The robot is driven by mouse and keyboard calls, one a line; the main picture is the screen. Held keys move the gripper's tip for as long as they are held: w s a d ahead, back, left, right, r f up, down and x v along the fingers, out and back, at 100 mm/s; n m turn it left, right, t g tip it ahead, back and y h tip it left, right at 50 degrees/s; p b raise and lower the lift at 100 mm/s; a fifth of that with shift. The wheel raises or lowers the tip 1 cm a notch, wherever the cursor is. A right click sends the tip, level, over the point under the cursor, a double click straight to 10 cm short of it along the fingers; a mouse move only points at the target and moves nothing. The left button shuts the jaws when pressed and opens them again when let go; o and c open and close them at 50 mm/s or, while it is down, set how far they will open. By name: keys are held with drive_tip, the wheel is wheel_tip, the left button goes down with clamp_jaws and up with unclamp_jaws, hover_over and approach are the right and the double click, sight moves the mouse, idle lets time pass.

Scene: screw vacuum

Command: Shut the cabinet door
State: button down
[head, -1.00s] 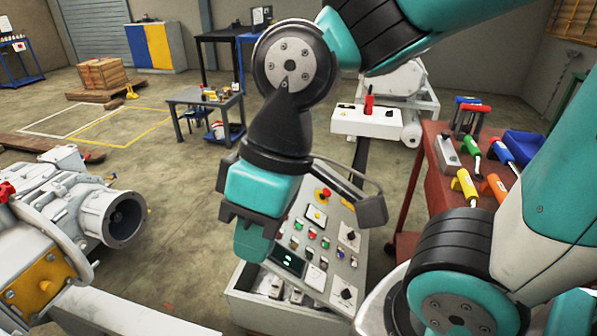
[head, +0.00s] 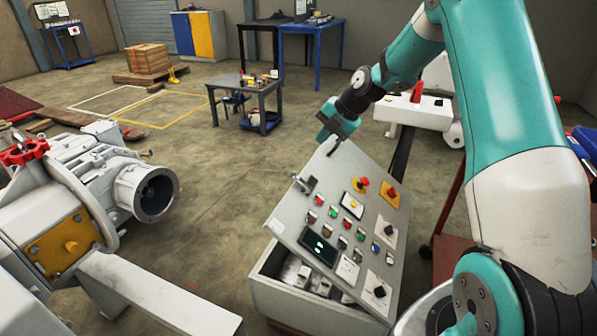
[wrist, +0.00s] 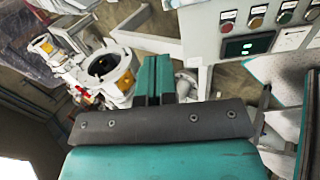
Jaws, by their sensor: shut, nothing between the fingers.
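The cabinet is a low grey box (head: 283,304) at the lower middle of the head view. Its door (head: 325,211), a grey panel with buttons and a small screen, stands open and tilted above the box. Parts inside the box show through the gap at the near side. A dark handle (head: 305,183) sits on the door's left edge. My gripper (head: 327,134) is shut and empty at the door's far top edge; I cannot tell whether it touches. In the wrist view, the shut teal fingers (wrist: 155,75) are left of the door's panel (wrist: 262,28).
A grey pump-like machine (head: 75,200) with a pale beam (head: 160,295) stands at left. A red tool table (head: 450,235) stands at right, partly behind my arm. A small work table (head: 245,88) is farther back. Open floor lies left of the cabinet.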

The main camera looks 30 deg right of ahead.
drive_tip(key=x, duration=0.9)
drive_tip(key=d+p+x, duration=0.1)
drive_tip(key=x, duration=0.4)
drive_tip(key=shift+w+a+f, duration=0.1)
drive_tip(key=shift+w+f, duration=0.15)
drive_tip(key=shift+f, duration=0.1)
